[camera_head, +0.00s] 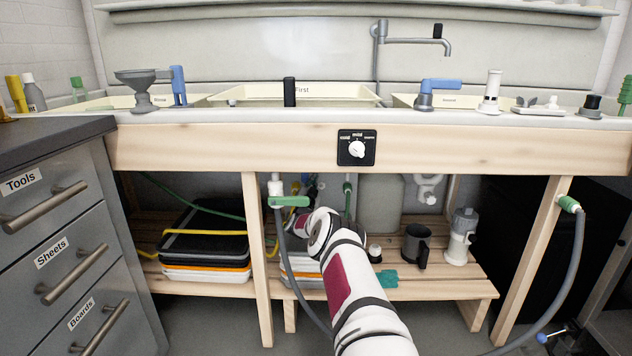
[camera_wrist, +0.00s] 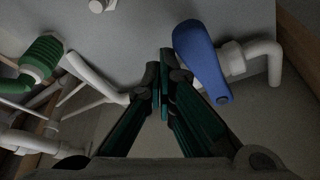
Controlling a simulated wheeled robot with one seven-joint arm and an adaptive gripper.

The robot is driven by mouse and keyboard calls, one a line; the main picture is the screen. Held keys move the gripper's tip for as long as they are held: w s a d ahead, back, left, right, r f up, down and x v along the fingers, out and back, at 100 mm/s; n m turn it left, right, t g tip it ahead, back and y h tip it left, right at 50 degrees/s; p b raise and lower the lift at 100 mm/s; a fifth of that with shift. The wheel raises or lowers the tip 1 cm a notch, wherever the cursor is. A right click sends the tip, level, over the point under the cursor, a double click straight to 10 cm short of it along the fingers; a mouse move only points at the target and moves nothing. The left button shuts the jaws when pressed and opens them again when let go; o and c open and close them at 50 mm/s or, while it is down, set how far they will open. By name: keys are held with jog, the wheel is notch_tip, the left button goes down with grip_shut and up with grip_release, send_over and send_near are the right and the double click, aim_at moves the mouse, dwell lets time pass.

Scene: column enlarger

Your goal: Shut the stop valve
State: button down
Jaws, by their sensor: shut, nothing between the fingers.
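In the wrist view a blue lever handle (camera_wrist: 203,62) sits on a white pipe fitting (camera_wrist: 250,57), which I take to be the stop valve. The lever runs from upper left to lower right in the picture. My gripper (camera_wrist: 160,75) is shut and empty, with its dark green fingers just left of the lever. I cannot tell whether they touch it. A green handle (camera_head: 288,201) shows there on a white fitting at the bench's front.
A green ribbed connector (camera_wrist: 41,56) and white pipes lie left of my gripper. The wooden bench post (camera_head: 257,260), a grey hose (camera_head: 292,260) and stacked trays (camera_head: 205,245) stand left of my arm. A dark jug (camera_head: 416,245) stands right, on the low shelf.

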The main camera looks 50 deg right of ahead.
jog(key=shift+w+a+f+m, duration=0.2)
jog(key=shift+w+a+m, duration=0.1)
jog(key=shift+m, duration=0.2)
dwell(0.3)
